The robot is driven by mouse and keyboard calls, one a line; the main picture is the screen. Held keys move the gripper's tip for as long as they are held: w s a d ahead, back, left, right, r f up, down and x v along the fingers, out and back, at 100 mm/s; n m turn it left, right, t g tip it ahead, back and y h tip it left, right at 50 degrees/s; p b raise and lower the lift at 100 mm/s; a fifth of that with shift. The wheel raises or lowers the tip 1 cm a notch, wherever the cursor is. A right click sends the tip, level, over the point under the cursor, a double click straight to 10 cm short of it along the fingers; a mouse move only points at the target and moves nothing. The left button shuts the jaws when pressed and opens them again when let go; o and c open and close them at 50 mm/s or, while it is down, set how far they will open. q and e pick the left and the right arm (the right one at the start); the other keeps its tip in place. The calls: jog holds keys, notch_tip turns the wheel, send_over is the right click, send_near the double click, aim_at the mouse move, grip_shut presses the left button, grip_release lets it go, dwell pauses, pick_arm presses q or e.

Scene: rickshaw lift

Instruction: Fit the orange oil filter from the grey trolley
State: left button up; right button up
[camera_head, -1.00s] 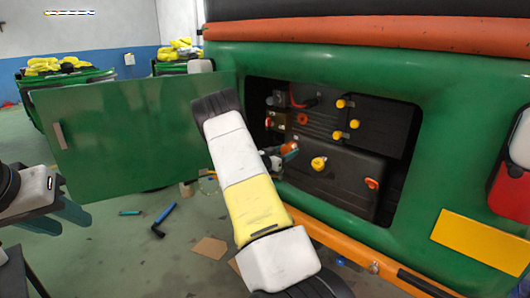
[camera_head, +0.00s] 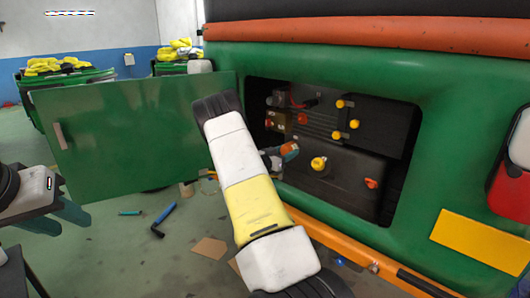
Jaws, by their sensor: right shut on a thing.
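The orange oil filter (camera_head: 289,148) is at the left side of the open engine bay (camera_head: 340,175) in the green rickshaw's rear. My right gripper (camera_head: 284,157) is shut on it, mostly hidden behind my own white and yellow arm. The filter's far end and any contact with the engine are too small to tell. My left gripper (camera_head: 62,217) is at the left edge, with its teal fingers apart and nothing between them. The grey trolley cannot be made out clearly; only a dark edge shows at the lower left.
The open green door (camera_head: 130,135) stands left of the bay. Yellow caps (camera_head: 319,163) and a red cap (camera_head: 371,183) are on the dark engine parts. An orange bumper (camera_head: 340,245) runs below. A blue tool (camera_head: 163,218) and cardboard (camera_head: 209,249) lie on the floor.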

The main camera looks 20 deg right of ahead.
jog(key=shift+w+d+r, duration=0.15)
jog(key=shift+d+r, duration=0.5)
jog(key=shift+d, duration=0.35)
dwell(1.6)
jog(key=shift+a+f, duration=0.15)
jog(key=shift+a, duration=0.25)
jog(key=shift+v, duration=1)
jog(key=shift+a+f, duration=0.3)
jog(key=shift+a, duration=0.35)
jog(key=v, duration=1.2)
jog(key=shift+d, duration=0.1)
